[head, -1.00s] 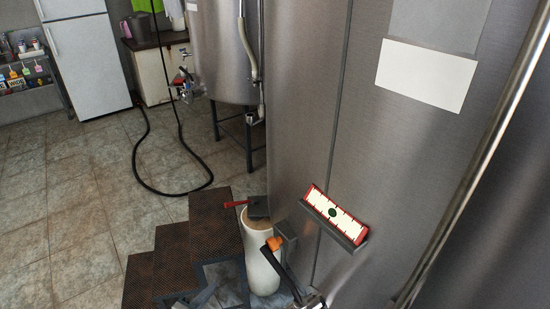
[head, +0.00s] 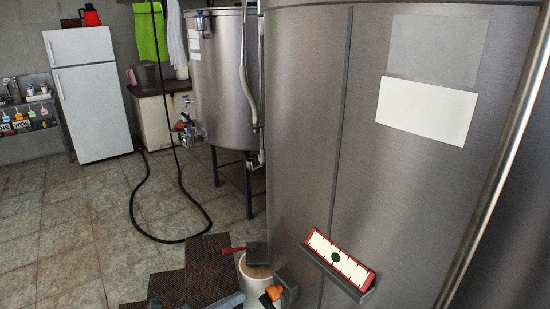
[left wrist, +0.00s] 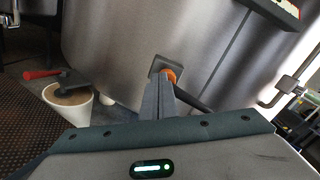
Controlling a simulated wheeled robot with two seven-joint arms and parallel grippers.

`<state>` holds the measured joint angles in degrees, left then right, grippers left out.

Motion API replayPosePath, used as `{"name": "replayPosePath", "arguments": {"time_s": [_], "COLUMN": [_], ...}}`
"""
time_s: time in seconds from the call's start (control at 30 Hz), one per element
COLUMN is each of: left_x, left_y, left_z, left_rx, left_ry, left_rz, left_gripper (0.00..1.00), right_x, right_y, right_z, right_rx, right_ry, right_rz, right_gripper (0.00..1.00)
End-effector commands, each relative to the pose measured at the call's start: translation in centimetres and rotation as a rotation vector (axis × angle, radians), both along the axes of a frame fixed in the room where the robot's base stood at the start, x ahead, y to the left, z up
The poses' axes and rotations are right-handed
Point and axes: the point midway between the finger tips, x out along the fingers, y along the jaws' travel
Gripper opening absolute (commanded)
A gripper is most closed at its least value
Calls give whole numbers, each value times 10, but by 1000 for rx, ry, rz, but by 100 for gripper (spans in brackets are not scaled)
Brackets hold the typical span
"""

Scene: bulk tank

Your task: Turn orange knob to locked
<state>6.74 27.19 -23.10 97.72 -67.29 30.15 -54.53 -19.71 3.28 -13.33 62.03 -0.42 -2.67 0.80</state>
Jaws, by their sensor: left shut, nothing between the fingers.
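The orange knob (head: 273,292) sits low at the front of the large steel tank, next to a small grey box (head: 286,278), partly cut by the bottom of the head view. In the left wrist view the orange knob (left wrist: 168,76) shows right behind my fingertips, against a square grey plate. A dark bar runs from it down to the right. My left gripper (left wrist: 160,86) is shut and empty, its fingers pointing at the knob and partly covering it. I cannot tell whether they touch it. A grey piece of my left arm or gripper shows at the bottom of the head view.
The large steel tank (head: 300,120) fills the right side, with a red-framed gauge (head: 338,258) on a ledge. A white bucket (head: 250,270) with a red-handled tool (head: 235,249) stands left of the knob. Open tiled floor (head: 90,220) lies further left, with a black hose.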

Motion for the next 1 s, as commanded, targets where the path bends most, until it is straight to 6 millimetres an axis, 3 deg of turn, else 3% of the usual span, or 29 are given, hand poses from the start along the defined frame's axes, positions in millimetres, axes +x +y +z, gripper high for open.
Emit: {"name": "replayPosePath", "arguments": {"time_s": [0.37,0.83,1.0], "left_x": [5,31,38], "left_y": [-6,-42,-52], "left_z": [1,0,0], "left_rx": [-3,-4,-4], "left_ry": [1,2,2], "left_rz": [1,1,1], "left_gripper": [0,0,0], "right_x": [-3,-19,-17], "right_y": [-2,-10,-10], "right_z": [-2,-12,-11], "right_rx": [-3,-21,-20], "right_ry": [11,58,51], "right_rz": [0,-1,-1], "right_gripper": [51,51,51]}}
